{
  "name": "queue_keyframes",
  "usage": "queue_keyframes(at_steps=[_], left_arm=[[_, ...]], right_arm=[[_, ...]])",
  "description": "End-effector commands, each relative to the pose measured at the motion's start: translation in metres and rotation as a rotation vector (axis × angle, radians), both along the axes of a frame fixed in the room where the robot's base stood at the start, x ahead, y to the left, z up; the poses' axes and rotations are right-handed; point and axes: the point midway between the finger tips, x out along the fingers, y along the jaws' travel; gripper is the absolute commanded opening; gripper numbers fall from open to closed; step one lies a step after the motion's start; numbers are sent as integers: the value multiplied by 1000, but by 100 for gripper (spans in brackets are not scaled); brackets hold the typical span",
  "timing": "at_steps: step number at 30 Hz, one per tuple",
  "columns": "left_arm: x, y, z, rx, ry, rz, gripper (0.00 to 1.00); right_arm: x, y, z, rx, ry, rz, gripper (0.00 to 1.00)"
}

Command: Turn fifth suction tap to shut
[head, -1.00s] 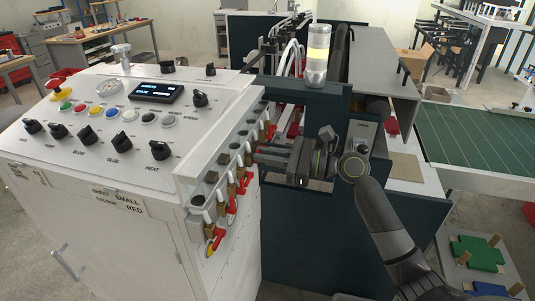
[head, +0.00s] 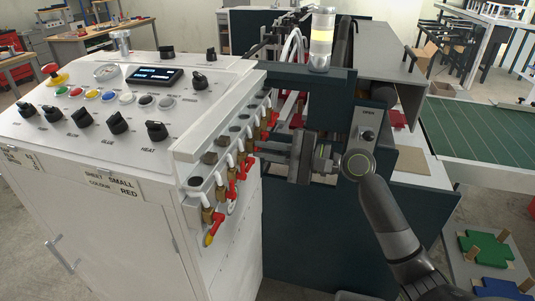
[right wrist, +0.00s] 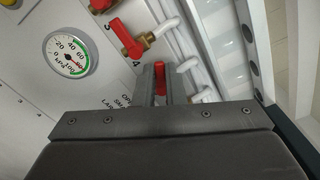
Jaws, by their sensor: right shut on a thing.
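A row of suction taps with red handles and brass bodies runs along the side of the white cabinet (head: 90,190). In the right wrist view my right gripper (right wrist: 160,88) is shut on a red tap handle (right wrist: 159,72), which stands upright between the fingers. Another tap with a red handle (right wrist: 125,38) is just up and left, beside a figure 4. My left gripper is not in view.
A round pressure gauge (right wrist: 69,54) is on the panel left of the taps. Neighbouring taps and white hose elbows (right wrist: 160,30) lie close around my right gripper. The dark machine frame (head: 315,230) stands right of the row. A control panel (head: 130,100) tops the cabinet.

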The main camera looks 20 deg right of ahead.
Motion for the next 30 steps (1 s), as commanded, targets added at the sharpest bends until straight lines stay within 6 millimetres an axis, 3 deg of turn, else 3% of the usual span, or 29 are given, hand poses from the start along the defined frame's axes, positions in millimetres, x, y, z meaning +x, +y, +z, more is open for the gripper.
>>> queue_keyframes(at_steps=[12, 30], left_arm=[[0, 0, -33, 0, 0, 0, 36], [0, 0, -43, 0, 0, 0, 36]], right_arm=[[-2, 1, -11, -179, -262, 2, 0], [-2, 1, -12, -254, -370, 1, 0]])
